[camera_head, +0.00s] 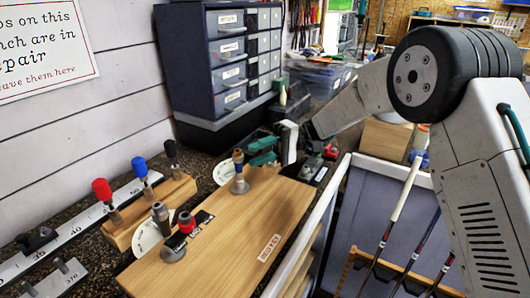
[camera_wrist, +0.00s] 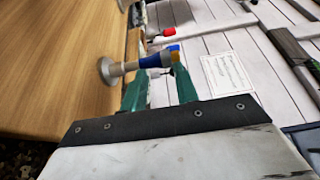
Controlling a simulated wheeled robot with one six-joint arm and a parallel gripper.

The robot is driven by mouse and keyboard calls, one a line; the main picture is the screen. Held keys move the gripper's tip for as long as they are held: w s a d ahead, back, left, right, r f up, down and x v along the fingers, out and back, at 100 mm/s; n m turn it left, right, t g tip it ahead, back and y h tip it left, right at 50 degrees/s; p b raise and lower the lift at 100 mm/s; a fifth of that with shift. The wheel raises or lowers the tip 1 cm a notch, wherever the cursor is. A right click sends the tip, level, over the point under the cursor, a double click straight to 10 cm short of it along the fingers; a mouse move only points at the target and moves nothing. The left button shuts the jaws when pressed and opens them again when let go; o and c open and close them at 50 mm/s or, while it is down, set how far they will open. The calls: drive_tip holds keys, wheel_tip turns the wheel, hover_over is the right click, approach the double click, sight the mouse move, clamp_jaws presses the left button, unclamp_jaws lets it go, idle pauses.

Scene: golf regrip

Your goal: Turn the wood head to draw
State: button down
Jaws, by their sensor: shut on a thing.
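A wooden board (camera_head: 220,240) carries two grey round-based posts. The farther post (camera_head: 239,178) has a blue collar and a tan-orange top, with a white dial plate (camera_head: 223,174) beside it. It also shows in the wrist view as a grey post with a blue collar (camera_wrist: 150,60). My gripper (camera_head: 262,152), with green fingers, comes in from the right and is shut on the top of this post. The fingers also show in the wrist view (camera_wrist: 160,88). I cannot make out a club head shape or the dial's marks.
The nearer post (camera_head: 173,246) has a red knob (camera_head: 186,222) beside it and a white dial (camera_head: 150,236). Red, blue and black handled tools stand in a wooden rack (camera_head: 150,213) at left. A drawer cabinet (camera_head: 225,60) stands behind. Club shafts (camera_head: 404,190) lean at right.

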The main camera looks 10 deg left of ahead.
drive_tip(key=shift+w+a+f+n+g+h, duration=0.1)
drive_tip(key=shift+w+a+n+g+h, duration=0.05)
drive_tip(key=shift+n+g+h, duration=0.25)
idle(0.4)
drive_tip(key=c, duration=1.1)
unclamp_jaws()
drive_tip(key=shift+o, duration=0.2)
drive_tip(key=v, duration=0.7)
drive_tip(key=shift+w, duration=0.3)
drive_tip(key=shift+d, duration=0.25)
